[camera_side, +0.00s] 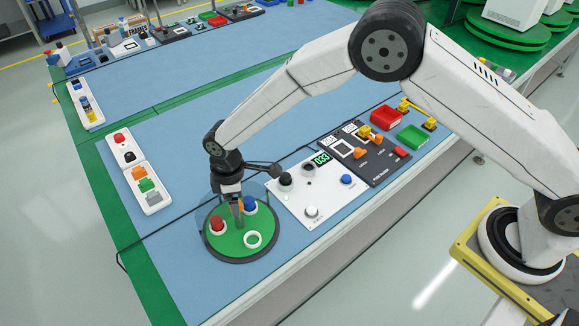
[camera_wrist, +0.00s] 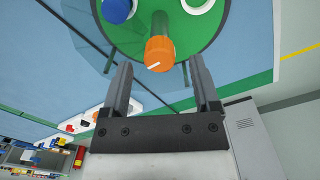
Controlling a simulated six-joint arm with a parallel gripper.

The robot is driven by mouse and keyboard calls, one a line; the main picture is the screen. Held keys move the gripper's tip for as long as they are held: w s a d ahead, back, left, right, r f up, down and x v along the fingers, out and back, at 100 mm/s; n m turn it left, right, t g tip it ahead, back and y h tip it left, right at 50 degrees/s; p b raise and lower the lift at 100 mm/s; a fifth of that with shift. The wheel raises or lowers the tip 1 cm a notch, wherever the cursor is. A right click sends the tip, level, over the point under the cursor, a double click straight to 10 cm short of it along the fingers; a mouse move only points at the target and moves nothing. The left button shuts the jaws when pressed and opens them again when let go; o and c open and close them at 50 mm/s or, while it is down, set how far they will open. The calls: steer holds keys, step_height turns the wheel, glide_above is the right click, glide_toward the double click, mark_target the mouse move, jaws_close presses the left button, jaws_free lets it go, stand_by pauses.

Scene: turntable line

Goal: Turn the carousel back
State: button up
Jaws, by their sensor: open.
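The carousel (camera_side: 231,244) is a round green disc with a dark rim at the front left of the blue table. It carries a red piece (camera_side: 217,224), a blue piece (camera_side: 250,204) and a white ring (camera_side: 253,240). My gripper (camera_side: 239,209) points down over the disc, between the red and blue pieces. In the wrist view the green disc (camera_wrist: 191,38) fills the top, with the blue piece (camera_wrist: 117,10) and the white ring (camera_wrist: 197,4) at its upper edge. An orange-capped green post (camera_wrist: 159,54) shows between my open fingertips; I cannot tell whether they touch it.
A white panel (camera_side: 326,199) with knobs, buttons and a green display (camera_side: 322,158) stands right of the carousel. A dark panel (camera_side: 376,170), a red bin (camera_side: 386,117) and a green bin (camera_side: 412,137) lie farther right. A white strip (camera_side: 150,196) of coloured parts lies left.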

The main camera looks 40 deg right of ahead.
steer(key=shift+f, duration=0.95)
jaws_close()
stand_by(0.8)
